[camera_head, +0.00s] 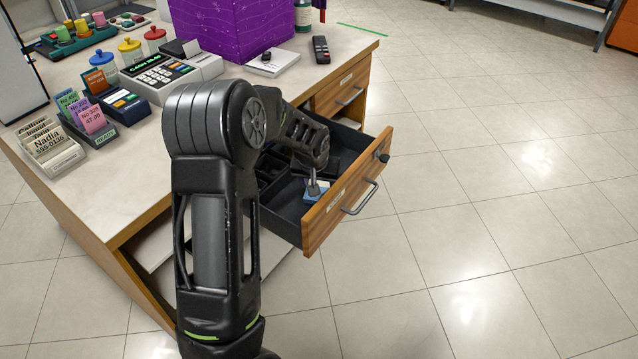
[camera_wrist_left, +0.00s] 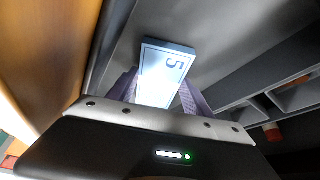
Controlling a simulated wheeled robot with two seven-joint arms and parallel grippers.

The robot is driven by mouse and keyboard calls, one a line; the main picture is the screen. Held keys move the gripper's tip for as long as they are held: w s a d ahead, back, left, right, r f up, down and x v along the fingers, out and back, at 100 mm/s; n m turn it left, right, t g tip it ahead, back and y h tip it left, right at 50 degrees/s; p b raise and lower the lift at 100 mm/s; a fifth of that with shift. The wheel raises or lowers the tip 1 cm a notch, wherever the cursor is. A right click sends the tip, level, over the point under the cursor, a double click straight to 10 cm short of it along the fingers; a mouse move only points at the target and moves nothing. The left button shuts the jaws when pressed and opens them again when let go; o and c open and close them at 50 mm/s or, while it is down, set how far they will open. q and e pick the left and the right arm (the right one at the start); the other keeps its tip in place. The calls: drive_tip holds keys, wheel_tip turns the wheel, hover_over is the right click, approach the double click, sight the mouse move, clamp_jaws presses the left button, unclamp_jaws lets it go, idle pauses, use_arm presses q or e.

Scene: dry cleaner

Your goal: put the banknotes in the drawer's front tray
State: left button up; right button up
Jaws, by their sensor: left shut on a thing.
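The banknotes (camera_head: 316,191) show as a small blue piece at my left gripper (camera_head: 313,185), inside the open drawer (camera_head: 347,207) near its wooden front. In the left wrist view the banknotes (camera_wrist_left: 166,75), pale with a "5" and a dark edge, stand between the fingers of my left gripper (camera_wrist_left: 160,95), which is shut on them. The front tray (camera_head: 285,203), a dark compartment behind the drawer front, lies around and below them. Whether the banknotes touch its floor I cannot tell. My left arm hides part of the drawer. My right gripper is not in view.
The counter (camera_head: 130,190) holds a cash register (camera_head: 170,75), a purple box (camera_head: 235,30), card holders (camera_head: 90,120) and a remote (camera_head: 321,49). A second, closed drawer (camera_head: 341,88) is behind the open one. Compartment dividers (camera_wrist_left: 265,100) show in the wrist view. Floor at right is clear.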

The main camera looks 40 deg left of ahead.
use_arm(q)
drive_tip(key=shift+f, duration=0.2)
drive_tip(key=o, duration=1.4)
drive_tip(key=shift+r, duration=0.1)
drive_tip(key=shift+r, duration=0.1)
drive_tip(key=shift+r, duration=0.2)
drive_tip(key=p+v, duration=0.1)
drive_tip(key=v, duration=1)
drive_tip(key=shift+s+r, duration=0.3)
drive_tip(key=shift+d, duration=0.1)
